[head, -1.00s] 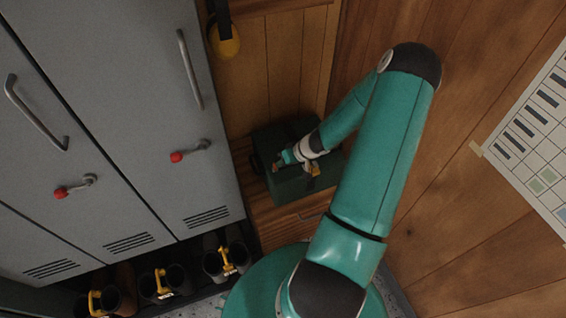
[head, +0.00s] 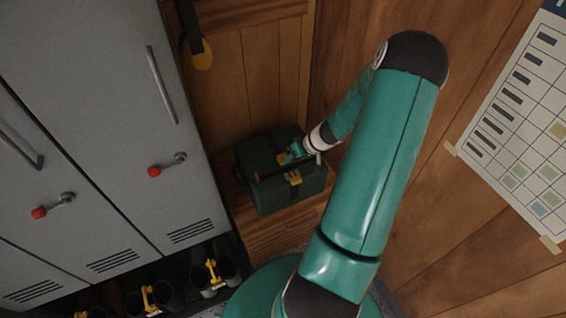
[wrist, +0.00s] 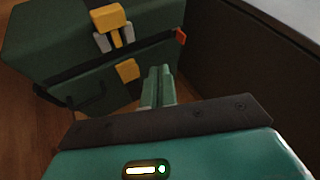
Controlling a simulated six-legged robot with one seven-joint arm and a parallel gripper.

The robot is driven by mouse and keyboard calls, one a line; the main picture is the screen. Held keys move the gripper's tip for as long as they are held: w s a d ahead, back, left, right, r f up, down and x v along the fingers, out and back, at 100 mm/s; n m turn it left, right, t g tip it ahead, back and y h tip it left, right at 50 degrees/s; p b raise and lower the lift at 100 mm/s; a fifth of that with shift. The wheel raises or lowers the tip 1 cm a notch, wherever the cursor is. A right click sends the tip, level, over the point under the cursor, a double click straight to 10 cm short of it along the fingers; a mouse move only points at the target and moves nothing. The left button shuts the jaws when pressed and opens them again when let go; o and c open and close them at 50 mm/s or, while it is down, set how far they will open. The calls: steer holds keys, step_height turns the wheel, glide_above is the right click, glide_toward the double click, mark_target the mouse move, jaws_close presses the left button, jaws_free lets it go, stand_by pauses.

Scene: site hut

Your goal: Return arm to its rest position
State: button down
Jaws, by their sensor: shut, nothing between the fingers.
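My arm reaches up the head view and bends back down at the elbow. My gripper (head: 292,154) is at its end, over the green case, and looks shut and empty. In the wrist view its two teal fingers (wrist: 158,84) lie side by side, close together, in front of the case. Whether they touch the case I cannot tell.
The dark green case (head: 305,188) with yellow latches stands on a wooden drawer unit (head: 262,238). Grey lockers (head: 105,120) with red-knobbed levers stand at left, boots (head: 170,285) below. Yellow ear defenders (head: 201,58) hang behind. A wall chart (head: 530,120) is at right.

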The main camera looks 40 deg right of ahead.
steer(key=shift+s+r, duration=0.1)
steer(key=shift+r, duration=0.05)
steer(key=a+r+n+g+h, duration=0.2)
steer(key=a+r+n+g, duration=0.1)
steer(key=a+r, duration=1.75)
steer(key=s+a+r+m+t+h, duration=0.1)
steer(key=s+a+r+t+h, duration=0.1)
steer(key=s+a+r, duration=0.8)
steer(key=shift+v, duration=2.2)
